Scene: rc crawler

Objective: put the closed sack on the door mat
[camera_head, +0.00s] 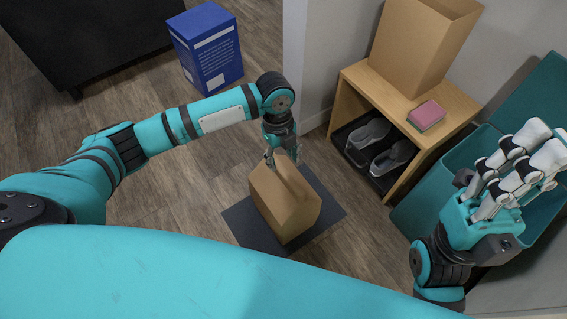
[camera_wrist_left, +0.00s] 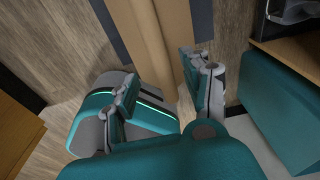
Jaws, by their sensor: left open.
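The closed sack (camera_head: 282,208) is a brown paper bag with a folded top. It stands on the dark grey door mat (camera_head: 325,207), roughly at its middle. My left gripper (camera_head: 284,155) is at the sack's top, with its fingers apart. In the left wrist view my left gripper (camera_wrist_left: 165,90) is open, with the brown sack (camera_wrist_left: 150,30) reaching up between its fingers; I cannot tell whether they touch it. The mat (camera_wrist_left: 199,18) shows beside the sack there. My right gripper (camera_head: 515,170) is raised at the right, away from the sack, with nothing visible in it.
A teal bin (camera_head: 415,215) is at right. A blue box (camera_head: 208,50) stands behind.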

